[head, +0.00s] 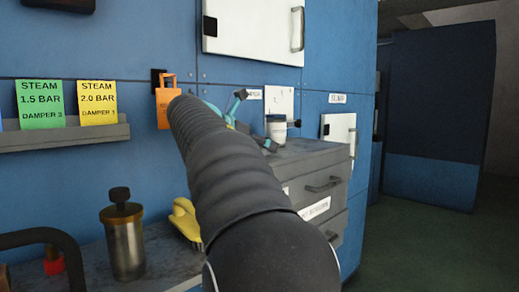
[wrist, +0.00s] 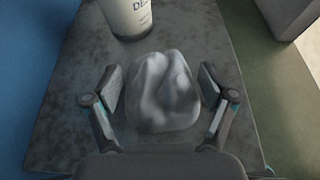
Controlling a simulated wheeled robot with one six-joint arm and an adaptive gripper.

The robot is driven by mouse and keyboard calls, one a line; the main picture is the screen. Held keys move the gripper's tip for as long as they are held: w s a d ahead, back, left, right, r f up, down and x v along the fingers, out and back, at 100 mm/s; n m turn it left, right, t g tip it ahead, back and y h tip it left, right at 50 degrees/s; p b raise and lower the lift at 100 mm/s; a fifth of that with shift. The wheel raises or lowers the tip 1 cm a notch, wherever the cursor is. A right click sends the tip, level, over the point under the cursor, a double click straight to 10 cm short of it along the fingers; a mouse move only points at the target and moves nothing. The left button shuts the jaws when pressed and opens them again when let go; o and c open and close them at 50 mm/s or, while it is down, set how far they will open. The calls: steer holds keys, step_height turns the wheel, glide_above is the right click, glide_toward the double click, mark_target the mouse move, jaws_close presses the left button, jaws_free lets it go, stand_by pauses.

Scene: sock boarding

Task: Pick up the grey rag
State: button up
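The grey rag (wrist: 163,92) is a crumpled lump on the dark worn top of the drawer cabinet (wrist: 70,95) in the wrist view. My gripper (wrist: 162,88) is open, with one finger on each side of the rag and a small gap on both sides. In the head view my gripper (head: 238,112) is partly hidden behind my arm above the cabinet (head: 315,155), and I cannot make out the rag there.
A white cup with lettering (wrist: 128,14) stands just beyond the rag; it also shows in the head view (head: 276,130). Yellow gloves (head: 186,220) and a metal canister (head: 124,245) are on the lower bench. An orange padlock-shaped tag (head: 167,105) hangs on the blue wall.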

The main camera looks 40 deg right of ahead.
steer(key=c, duration=0.7)
steer(key=shift+r, duration=0.1)
